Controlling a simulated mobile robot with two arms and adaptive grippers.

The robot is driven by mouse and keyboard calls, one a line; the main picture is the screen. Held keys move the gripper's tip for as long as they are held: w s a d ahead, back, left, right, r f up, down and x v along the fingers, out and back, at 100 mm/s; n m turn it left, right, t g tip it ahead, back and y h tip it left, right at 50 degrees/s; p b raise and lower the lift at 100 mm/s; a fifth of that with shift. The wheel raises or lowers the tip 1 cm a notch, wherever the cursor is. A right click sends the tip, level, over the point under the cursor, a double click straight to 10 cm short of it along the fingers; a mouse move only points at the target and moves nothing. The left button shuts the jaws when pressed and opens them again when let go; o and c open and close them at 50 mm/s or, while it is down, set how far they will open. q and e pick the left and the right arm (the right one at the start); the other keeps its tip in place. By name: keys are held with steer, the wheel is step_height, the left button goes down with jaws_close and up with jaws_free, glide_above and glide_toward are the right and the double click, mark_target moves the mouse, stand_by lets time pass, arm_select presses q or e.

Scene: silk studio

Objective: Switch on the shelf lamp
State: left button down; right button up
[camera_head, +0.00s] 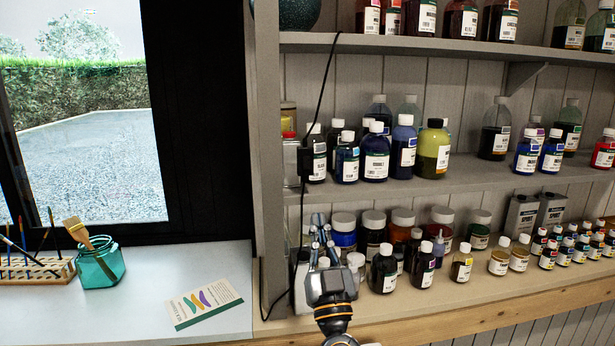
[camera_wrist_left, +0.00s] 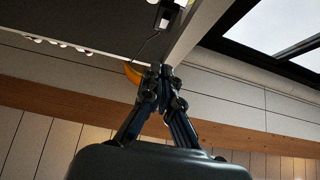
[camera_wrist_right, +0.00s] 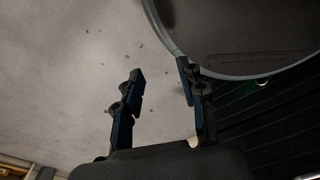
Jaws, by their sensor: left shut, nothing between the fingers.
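A thin black cord (camera_head: 321,95) hangs down the left end of the shelves. A small dark inline piece, which looks like a switch (camera_head: 306,161), sits on it at the middle shelf. In the left wrist view a dark piece with a pale face (camera_wrist_left: 167,17) hangs on the cord beyond my fingertips. The lamp itself cannot be made out. My left gripper (camera_head: 317,228) is shut and empty, pointing up below the inline piece, apart from it; its fingertips also show in the left wrist view (camera_wrist_left: 160,75). My right gripper (camera_wrist_right: 160,82) is open and empty, outside the head view.
Dark bottles (camera_head: 375,160) stand on the middle shelf (camera_head: 440,187), close right of the cord. Jars and small bottles (camera_head: 383,268) crowd the lower shelf beside my left gripper. A teal glass jar (camera_head: 98,265) and a card (camera_head: 203,303) are on the white table. A round rim (camera_wrist_right: 180,55) is near my right gripper.

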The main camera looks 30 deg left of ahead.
mark_target(306, 163)
arm_select(q)
steer(key=p+x, duration=0.1)
steer(key=x, duration=0.3)
steer(key=f+x, duration=0.1)
steer(key=x, duration=0.3)
steer(key=w+a+f+p+x, duration=0.1)
steer(key=x, duration=0.3)
steer(key=shift+w+r+p, duration=0.15)
steer(key=shift+w+p, duration=0.1)
steer(key=shift+p, duration=0.1)
steer(key=shift+w+a, duration=0.25)
arm_select(e)
steer(key=s+r, duration=0.1)
steer(key=r, duration=0.1)
steer(key=shift+s+d+r, duration=0.3)
steer(key=shift+s+d, duration=0.05)
steer(key=shift+s, duration=0.05)
steer(key=shift+d, duration=0.15)
steer(key=shift+f, duration=0.1)
